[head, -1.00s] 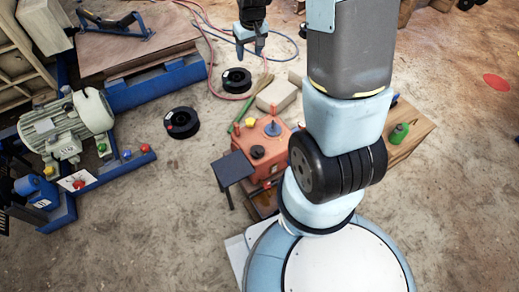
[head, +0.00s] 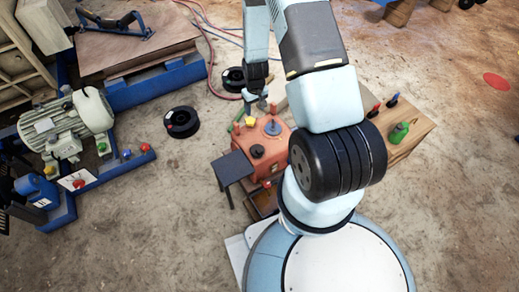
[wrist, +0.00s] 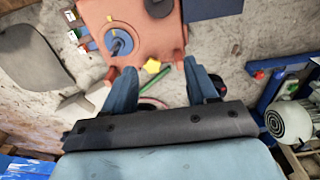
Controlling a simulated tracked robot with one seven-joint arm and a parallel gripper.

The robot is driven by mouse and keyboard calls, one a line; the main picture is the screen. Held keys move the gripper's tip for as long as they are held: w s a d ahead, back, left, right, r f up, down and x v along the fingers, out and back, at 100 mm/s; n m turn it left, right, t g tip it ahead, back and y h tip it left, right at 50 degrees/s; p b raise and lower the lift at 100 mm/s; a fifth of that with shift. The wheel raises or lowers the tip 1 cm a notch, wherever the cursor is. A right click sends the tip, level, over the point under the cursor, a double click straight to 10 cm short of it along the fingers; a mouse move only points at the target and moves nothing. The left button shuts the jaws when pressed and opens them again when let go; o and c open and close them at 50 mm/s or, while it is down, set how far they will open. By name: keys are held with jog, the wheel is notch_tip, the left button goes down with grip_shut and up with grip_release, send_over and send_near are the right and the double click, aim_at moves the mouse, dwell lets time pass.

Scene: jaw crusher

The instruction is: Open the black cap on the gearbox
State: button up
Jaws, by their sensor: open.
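The gearbox is an orange-red box (head: 264,162) in front of my base. Its black cap (head: 257,151) is round and sits on top near the front. In the wrist view the gearbox (wrist: 180,33) fills the upper middle, and the cap (wrist: 158,6) is partly cut off by the top edge. A blue knob on a round plate (head: 272,128) sits behind the cap. My gripper (head: 257,102) is open and empty, near the gearbox's far edge and apart from the cap. In the wrist view the cap lies beyond my spread fingers (wrist: 161,80).
A small dark table (head: 233,168) stands left of the gearbox, and a yellow piece (head: 250,121) is at its back corner. A wooden bench with a green bottle (head: 398,133) is to the right. A black ring (head: 181,122) and a motor (head: 66,122) are left. Floor between is clear.

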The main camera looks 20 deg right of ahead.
send_near(260, 150)
jog(key=shift+g, duration=0.4)
jog(key=f, duration=0.8)
jog(key=shift+w+a+f, duration=0.1)
jog(key=shift+w+f, duration=0.3)
jog(key=shift+c, duration=0.3)
grip_shut()
